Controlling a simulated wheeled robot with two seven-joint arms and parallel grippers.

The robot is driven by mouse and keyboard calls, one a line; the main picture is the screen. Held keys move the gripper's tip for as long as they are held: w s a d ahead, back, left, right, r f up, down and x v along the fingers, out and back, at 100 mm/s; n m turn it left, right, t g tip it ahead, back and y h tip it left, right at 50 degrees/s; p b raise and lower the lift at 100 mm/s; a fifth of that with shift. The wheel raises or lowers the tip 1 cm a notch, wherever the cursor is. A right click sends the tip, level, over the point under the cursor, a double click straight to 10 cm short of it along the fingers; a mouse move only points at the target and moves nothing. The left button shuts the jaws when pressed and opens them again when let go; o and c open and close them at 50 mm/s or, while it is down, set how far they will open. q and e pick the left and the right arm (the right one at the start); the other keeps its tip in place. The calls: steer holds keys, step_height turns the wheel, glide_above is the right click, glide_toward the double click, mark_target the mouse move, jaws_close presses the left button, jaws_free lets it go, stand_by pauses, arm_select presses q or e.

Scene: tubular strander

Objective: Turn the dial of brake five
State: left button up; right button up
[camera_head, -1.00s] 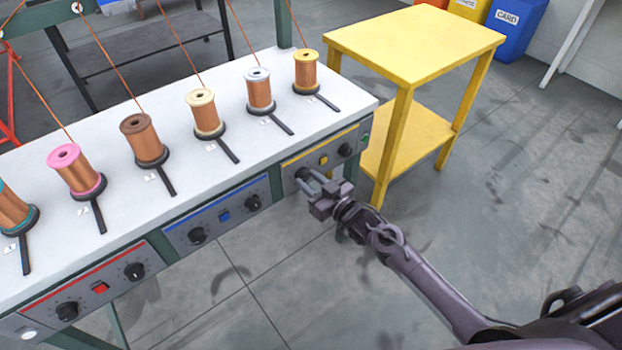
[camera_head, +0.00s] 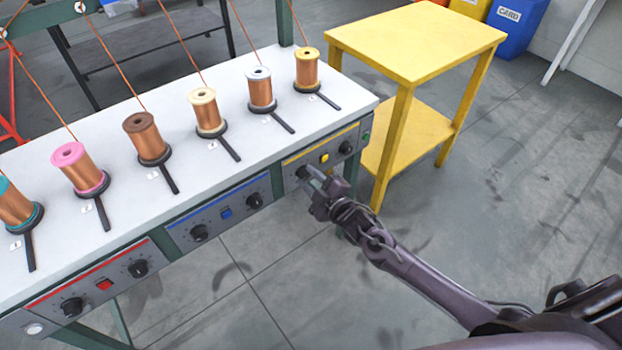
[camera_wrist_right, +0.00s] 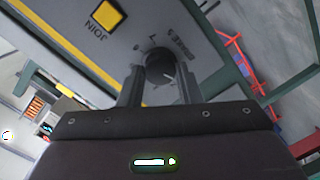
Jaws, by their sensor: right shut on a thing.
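The dial (camera_wrist_right: 160,70) is a black round knob on the grey panel with a yellow stripe (camera_head: 293,159). The lettering beside it in the wrist view is upside down and hard to read; it looks like a brake label. My right gripper (camera_head: 311,177) is shut on this dial, with one finger on each side of it (camera_wrist_right: 158,85). In the head view the fingers partly cover the dial (camera_head: 301,173). My left gripper is not in view.
A yellow square button (camera_head: 324,157) and another black dial (camera_head: 346,147) sit on the same panel. Blue-striped and red-striped panels lie to the left. Several spools stand on the white table top (camera_head: 180,115). A yellow side table (camera_head: 415,40) stands close by on the right.

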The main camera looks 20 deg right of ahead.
steer(key=shift+n, duration=0.7)
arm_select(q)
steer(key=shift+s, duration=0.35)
arm_select(e)
steer(key=shift+n, duration=0.3)
steer(key=o, duration=1)
steer(key=shift+s, duration=0.1)
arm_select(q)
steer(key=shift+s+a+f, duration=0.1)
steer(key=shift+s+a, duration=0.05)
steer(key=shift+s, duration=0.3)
arm_select(e)
steer(key=v, duration=0.7)
steer(key=shift+s+d, duration=0.1)
steer(key=shift+s, duration=0.25)
